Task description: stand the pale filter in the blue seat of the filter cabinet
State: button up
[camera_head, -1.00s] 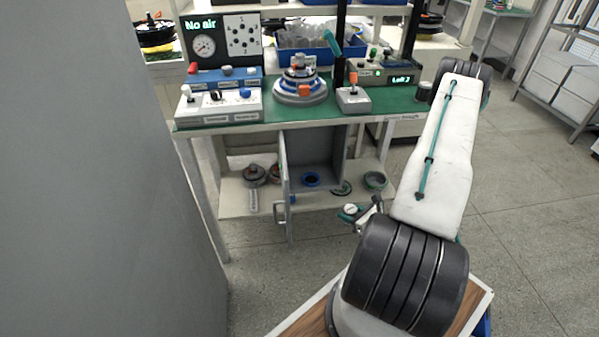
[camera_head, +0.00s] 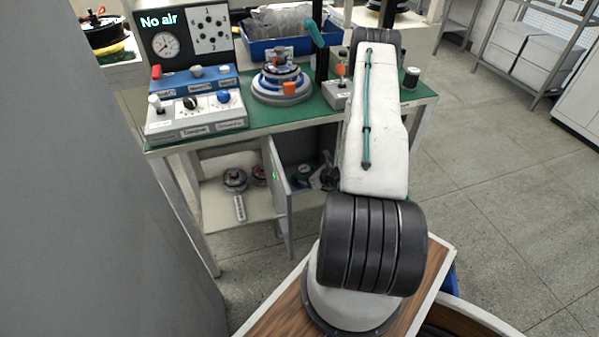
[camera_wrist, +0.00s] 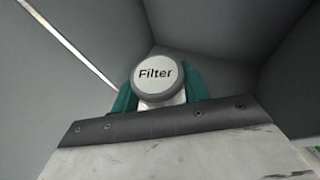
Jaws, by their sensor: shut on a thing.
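The pale filter (camera_wrist: 155,74), with a grey-rimmed round cap lettered "Filter", is between the teal fingers of my gripper (camera_wrist: 157,96) in the wrist view. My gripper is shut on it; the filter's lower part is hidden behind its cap. Plain grey walls of the filter cabinet (camera_wrist: 60,65) surround it. In the head view, the cabinet stands under the bench with its door (camera_head: 277,188) open, and my gripper (camera_head: 303,179) is small inside the opening. The blue seat cannot be made out in either view now, so the filter's contact with it cannot be told.
The green bench (camera_head: 290,117) carries a blue-grey ringed hub (camera_head: 282,82), a control box (camera_head: 197,112) and a "No air" panel (camera_head: 160,22). A lower shelf (camera_head: 215,205) holds dark round parts. My arm covers the cabinet's right side.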

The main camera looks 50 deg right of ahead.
jog(key=w, duration=0.1)
jog(key=w+d, duration=0.2)
jog(key=w, duration=0.1)
jog(key=shift+w+d+f, duration=0.1)
jog(key=shift+d+f, duration=0.05)
jog(key=shift+f, duration=1.8)
jog(key=shift+f, duration=0.2)
jog(key=o, duration=1)
jog(key=shift+o, duration=0.2)
jog(key=shift+r, duration=0.15)
jog(key=v, duration=1.2)
jog(key=shift+r, duration=0.1)
